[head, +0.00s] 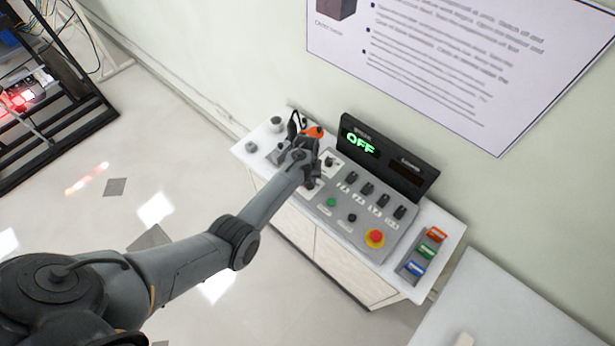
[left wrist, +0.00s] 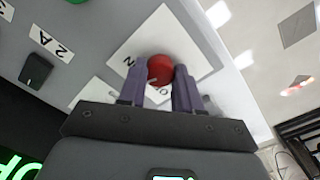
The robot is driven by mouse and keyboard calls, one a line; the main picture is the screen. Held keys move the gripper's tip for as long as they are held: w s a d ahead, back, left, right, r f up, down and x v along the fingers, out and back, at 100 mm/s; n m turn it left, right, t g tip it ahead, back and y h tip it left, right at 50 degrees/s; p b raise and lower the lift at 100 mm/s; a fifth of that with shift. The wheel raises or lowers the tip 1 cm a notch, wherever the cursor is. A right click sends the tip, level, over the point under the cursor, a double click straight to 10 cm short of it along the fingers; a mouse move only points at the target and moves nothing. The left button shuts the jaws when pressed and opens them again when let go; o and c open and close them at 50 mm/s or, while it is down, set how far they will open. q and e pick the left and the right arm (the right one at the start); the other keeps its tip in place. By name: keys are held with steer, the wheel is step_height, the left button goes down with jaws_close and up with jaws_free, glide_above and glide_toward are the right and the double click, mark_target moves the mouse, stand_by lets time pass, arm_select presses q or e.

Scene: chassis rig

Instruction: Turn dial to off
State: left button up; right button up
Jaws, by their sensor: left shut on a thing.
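The control panel (head: 337,205) stands on a white cabinet against the wall. Its display (head: 361,143) reads OFF in green. My left gripper (head: 305,180) is over the panel's left part. In the left wrist view its two fingers (left wrist: 160,88) are shut on a round red knob, which looks like the dial (left wrist: 159,68). The dial sits on a white plate (left wrist: 187,34) with partly hidden lettering. In the head view my gripper mostly hides the dial. My right gripper is not in view.
Coloured blocks (head: 426,250) lie at the cabinet's right end. An orange-red part (head: 313,132) shows just behind my gripper. A white table (head: 490,300) stands at right.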

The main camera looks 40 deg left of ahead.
arm_select(q)
steer(key=n+p, duration=0.1)
steer(key=n, duration=0.5)
steer(key=shift+n+p, duration=0.3)
steer(key=n, duration=0.3)
steer(key=shift+n, duration=1.2)
steer(key=o, duration=1)
steer(key=shift+o, duration=0.2)
